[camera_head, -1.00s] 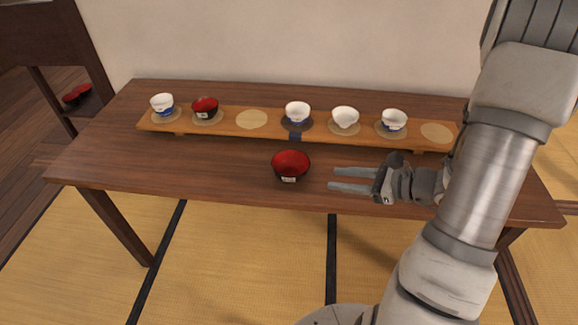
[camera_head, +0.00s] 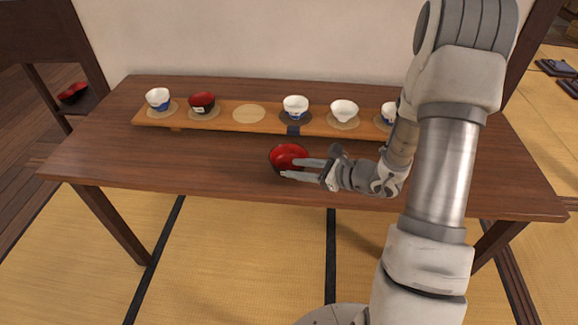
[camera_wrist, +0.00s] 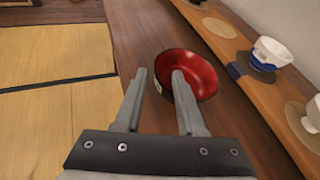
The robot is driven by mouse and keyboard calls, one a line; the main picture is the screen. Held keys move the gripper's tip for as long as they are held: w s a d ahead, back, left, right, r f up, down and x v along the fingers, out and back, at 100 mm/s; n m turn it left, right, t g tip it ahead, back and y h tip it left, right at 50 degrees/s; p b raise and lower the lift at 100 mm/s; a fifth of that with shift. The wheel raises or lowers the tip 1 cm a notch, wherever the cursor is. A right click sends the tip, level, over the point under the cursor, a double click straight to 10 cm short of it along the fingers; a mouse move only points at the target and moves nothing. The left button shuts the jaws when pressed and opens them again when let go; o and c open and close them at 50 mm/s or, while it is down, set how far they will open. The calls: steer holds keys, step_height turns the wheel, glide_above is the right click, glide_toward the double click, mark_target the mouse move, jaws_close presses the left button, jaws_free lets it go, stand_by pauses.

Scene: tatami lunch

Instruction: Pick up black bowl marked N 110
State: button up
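A raised wooden board (camera_head: 222,113) runs behind, with round mats. A similar tagged red-and-dark bowl (camera_head: 201,103) and several white cups, such as one white-and-blue cup (camera_head: 295,107), stand on it. The table (camera_head: 120,150) is clear at left.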

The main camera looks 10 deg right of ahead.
steer(key=x, duration=0.4)
steer(key=shift+s+a+f+b, duration=0.1)
steer(key=shift+a+f+b, duration=0.1)
steer(key=shift+a+b, duration=0.15)
steer(key=shift+d, duration=0.1)
steer(key=shift+c, duration=0.3)
jaws_close()
stand_by(0.7)
